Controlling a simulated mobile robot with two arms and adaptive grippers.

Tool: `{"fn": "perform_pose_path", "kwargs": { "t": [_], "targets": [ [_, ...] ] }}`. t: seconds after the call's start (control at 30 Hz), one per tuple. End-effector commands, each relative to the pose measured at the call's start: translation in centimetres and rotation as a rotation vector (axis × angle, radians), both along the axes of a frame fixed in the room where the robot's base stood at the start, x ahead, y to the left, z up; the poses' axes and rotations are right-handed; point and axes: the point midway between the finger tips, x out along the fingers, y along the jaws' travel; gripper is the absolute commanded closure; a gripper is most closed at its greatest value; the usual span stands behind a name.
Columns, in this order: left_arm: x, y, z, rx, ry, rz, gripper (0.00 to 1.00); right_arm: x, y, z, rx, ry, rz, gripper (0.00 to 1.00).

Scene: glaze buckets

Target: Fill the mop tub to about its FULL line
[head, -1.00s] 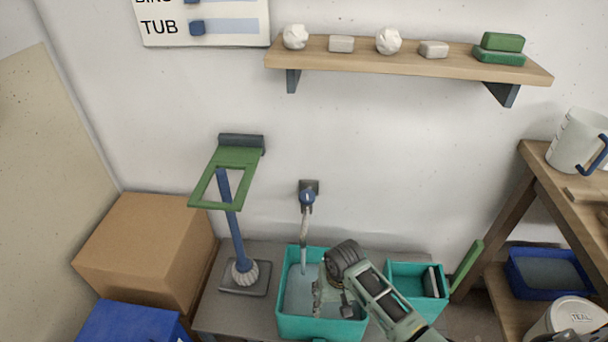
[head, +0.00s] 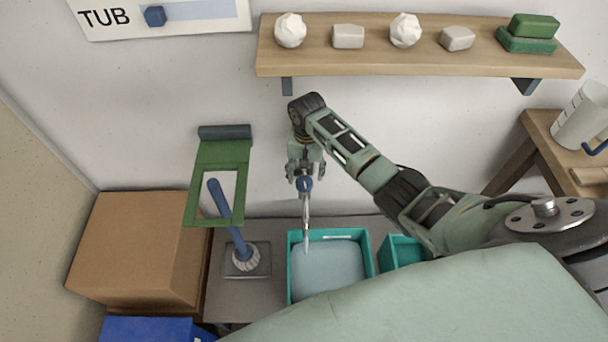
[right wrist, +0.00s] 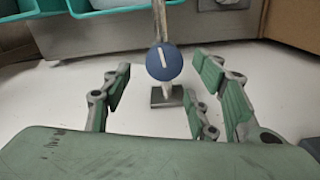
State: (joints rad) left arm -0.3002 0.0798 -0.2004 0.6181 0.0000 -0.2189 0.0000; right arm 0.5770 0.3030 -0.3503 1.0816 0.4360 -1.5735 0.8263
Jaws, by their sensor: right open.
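The mop tub (head: 371,262) is a teal box on the grey bench below the tap. Pale blue water (head: 328,268) fills much of it, its surface a little below the rim. A small white mark shows on its back inner wall, too small to read. The tap's round blue knob (head: 305,184) has a white line, clear in the right wrist view (right wrist: 164,62). The tap's pale spout points down into the tub; I cannot tell whether water runs. My right gripper (head: 305,170) is open at the knob, its fingers either side in the wrist view. My left gripper is out of view.
A smaller teal container (head: 398,252) stands right of the tub, partly behind my arm. A blue-handled brush (head: 230,220) and green frame (head: 190,205) are left. A cardboard box (head: 140,245) stands further left. A shelf (head: 420,60) hangs above.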

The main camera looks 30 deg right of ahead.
Motion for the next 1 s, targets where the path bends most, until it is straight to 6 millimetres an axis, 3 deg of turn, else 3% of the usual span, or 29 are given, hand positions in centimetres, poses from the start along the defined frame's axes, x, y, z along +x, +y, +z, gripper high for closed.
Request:
{"fn": "perform_pose_path", "kwargs": {
  "t": [0.1, 0.3, 0.67, 1.0],
  "targets": [
    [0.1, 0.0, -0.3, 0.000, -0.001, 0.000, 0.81, 0.0, 0.1, -2.2, 0.000, 0.001, 0.001, 0.46],
    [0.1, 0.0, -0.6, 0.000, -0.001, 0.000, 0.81, 0.0, 0.0, -4.4, 0.000, 0.000, 0.002, 0.46],
    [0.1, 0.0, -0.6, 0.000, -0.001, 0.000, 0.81, 0.1, 0.0, -4.9, 0.000, -0.002, 0.003, 0.47],
    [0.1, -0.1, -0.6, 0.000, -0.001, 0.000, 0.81, 0.0, 0.0, -4.9, -0.001, -0.001, 0.002, 0.77]
  ]
}}
